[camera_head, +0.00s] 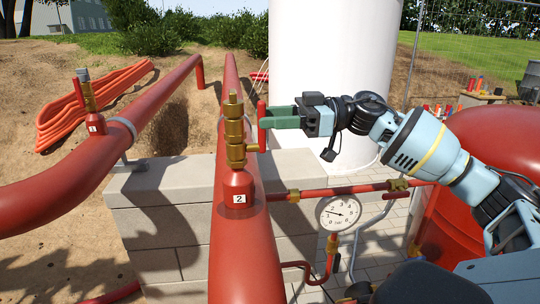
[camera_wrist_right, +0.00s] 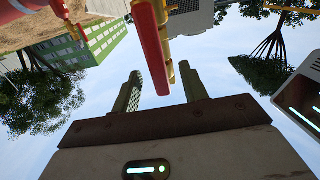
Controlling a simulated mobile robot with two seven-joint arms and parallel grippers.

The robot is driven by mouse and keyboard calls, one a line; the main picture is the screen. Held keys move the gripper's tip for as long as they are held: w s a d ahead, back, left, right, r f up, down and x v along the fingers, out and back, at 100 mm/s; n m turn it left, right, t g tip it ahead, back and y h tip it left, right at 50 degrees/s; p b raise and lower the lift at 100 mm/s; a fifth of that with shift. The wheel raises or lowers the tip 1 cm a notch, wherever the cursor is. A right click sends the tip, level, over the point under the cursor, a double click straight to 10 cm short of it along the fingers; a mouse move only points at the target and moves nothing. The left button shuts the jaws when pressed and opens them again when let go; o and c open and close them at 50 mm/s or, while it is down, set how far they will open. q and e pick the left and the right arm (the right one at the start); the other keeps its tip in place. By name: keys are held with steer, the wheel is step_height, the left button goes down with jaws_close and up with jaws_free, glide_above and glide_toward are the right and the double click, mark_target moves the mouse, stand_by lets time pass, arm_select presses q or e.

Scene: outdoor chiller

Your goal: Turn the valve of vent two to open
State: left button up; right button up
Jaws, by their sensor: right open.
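Vent two's brass valve (camera_head: 235,140) stands upright on the large red pipe, above a white label "2" (camera_head: 239,199). Its red handle (camera_head: 262,127) stands upright on the valve's right side. My right gripper (camera_head: 268,118) reaches in from the right with its green fingers level at the handle. In the right wrist view the gripper (camera_wrist_right: 160,90) is open, and the red handle (camera_wrist_right: 148,45) extends between the two fingers with space on both sides. Whether a finger touches it cannot be told. My left gripper is not in view.
A second red pipe with a valve (camera_head: 88,95) marked "1" runs at the left. A pressure gauge (camera_head: 338,213) and thin red pipe sit below my right arm. A low block wall (camera_head: 160,190) and white tank (camera_head: 330,50) stand behind.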

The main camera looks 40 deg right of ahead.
steer(key=o, duration=0.5)
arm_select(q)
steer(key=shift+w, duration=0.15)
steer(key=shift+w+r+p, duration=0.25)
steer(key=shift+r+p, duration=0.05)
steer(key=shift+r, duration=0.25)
arm_select(e)
steer(key=v, duration=0.7)
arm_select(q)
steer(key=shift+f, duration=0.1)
